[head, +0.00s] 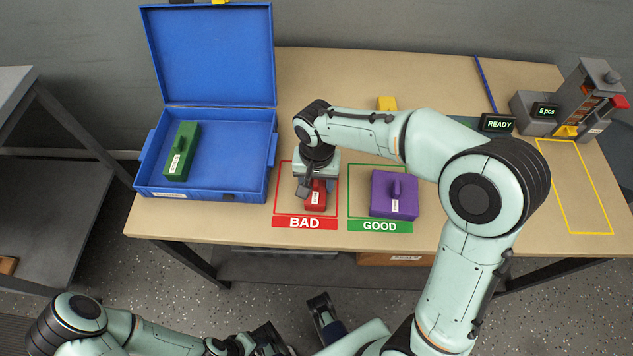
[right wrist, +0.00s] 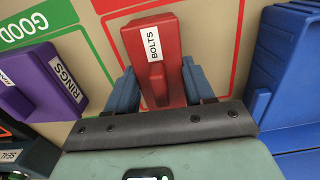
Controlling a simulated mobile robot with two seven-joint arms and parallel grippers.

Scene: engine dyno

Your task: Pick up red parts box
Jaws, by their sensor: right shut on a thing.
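The red parts box (head: 316,197) sits in the red outline marked BAD on the table. In the right wrist view the red box (right wrist: 170,45) carries a white BOLTS label and a raised handle. The gripper hides part of the box in the head view.
A purple box (head: 394,194) stands in the GOOD outline, just right of the red box. An open blue case (head: 203,193) with a green box (head: 181,152) is to the left. A yellow item (head: 386,103), a READY display (head: 498,123) and a grey machine (head: 583,98) are farther back.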

